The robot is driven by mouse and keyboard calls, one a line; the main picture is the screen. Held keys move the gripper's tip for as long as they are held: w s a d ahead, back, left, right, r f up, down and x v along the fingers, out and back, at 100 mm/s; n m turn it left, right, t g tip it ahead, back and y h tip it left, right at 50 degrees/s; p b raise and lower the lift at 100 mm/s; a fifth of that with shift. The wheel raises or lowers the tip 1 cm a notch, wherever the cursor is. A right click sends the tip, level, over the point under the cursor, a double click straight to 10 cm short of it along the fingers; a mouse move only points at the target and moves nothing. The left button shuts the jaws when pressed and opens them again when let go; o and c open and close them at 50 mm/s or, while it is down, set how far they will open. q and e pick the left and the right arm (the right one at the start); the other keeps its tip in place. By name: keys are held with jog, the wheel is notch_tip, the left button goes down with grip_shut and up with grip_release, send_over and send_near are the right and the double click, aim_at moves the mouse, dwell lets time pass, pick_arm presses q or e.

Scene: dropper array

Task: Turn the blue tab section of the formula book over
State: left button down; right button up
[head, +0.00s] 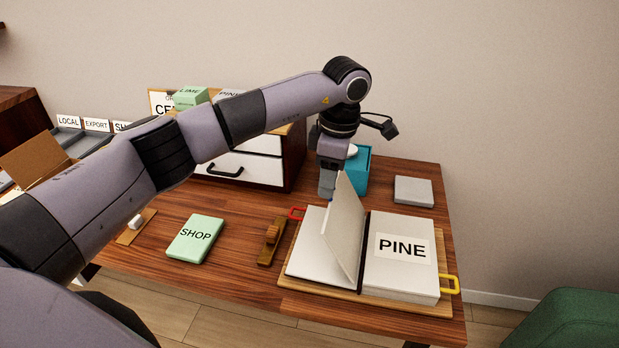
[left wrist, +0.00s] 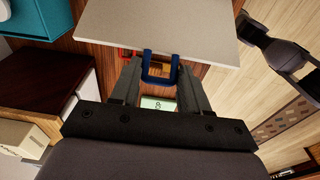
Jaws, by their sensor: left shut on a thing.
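The formula book (head: 320,258) lies open on a wooden base at the right of the table. A red tab (head: 297,213) sticks out on its left side and a yellow tab (head: 450,284) on its right. The right-hand page reads PINE (head: 402,248). The blue tab section (head: 346,232) stands steeply up near the spine, between the two halves. My left gripper (head: 328,190) is at its raised edge. In the left wrist view its fingers (left wrist: 160,88) are shut on the blue tab (left wrist: 160,68). My right gripper is out of view.
A white-fronted drawer unit (head: 240,168) is at the back.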

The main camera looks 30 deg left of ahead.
pick_arm(q)
jog(key=shift+w+d+r+y+p, duration=0.15)
jog(key=shift+d+y, duration=0.25)
jog(key=shift+d, duration=0.45)
jog(key=shift+s+d+f+y+p, duration=0.15)
jog(key=shift+d+y, duration=0.25)
jog(key=shift+d, duration=0.45)
jog(key=shift+w+r, duration=0.1)
jog(key=c, duration=0.7)
grip_release()
jog(key=shift+w+d, duration=0.1)
jog(key=shift+w, duration=0.05)
jog(key=shift+r, duration=0.35)
jog(key=v, duration=0.6)
jog(key=shift+r+b, duration=0.3)
jog(key=shift+b, duration=0.1)
jog(key=shift+w+d, duration=0.1)
jog(key=shift+w, duration=0.05)
